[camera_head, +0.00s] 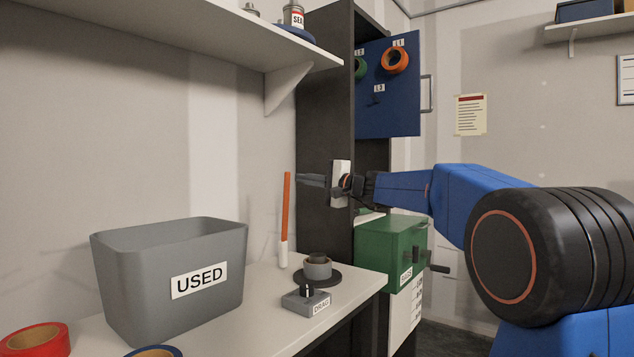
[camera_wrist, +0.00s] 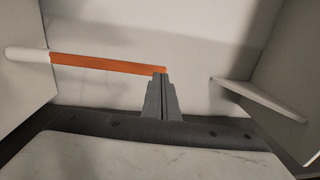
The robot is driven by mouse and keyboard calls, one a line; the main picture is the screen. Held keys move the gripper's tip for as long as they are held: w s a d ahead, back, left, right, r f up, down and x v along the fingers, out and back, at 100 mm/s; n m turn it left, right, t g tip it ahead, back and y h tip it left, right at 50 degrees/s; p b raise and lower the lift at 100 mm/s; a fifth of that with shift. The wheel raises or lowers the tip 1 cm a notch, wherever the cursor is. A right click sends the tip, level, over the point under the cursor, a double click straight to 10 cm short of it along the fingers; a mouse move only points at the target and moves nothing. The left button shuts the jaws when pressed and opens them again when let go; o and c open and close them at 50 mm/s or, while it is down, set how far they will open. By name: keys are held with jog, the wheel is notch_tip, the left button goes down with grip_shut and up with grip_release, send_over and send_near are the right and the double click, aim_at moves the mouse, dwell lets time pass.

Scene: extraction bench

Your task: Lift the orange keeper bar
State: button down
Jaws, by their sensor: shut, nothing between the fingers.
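The orange keeper bar (camera_head: 286,205) stands upright at the back of the bench in the head view, with a white lower part. In the wrist view the bar (camera_wrist: 108,63) runs across the picture, its white part at the left and its orange end close to the fingertips. My gripper (camera_head: 302,180) is shut and empty, pointing left, just right of the upper part of the bar. In the wrist view the shut fingers (camera_wrist: 160,78) end at the orange tip. I cannot tell whether they touch it.
A grey bin marked USED (camera_head: 215,275) stands left of the bar. A dark round base with a grey ring (camera_head: 318,268) and a DRAG box (camera_head: 305,301) stand right of it. A green box (camera_head: 385,250) is under my forearm. A shelf (camera_head: 250,42) overhangs the bench.

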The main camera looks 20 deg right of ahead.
aim_at(288, 174)
jog(key=shift+x, duration=1.7)
jog(key=shift+w, duration=0.1)
jog(key=shift+x, duration=3.1)
jog(key=shift+r, duration=0.15)
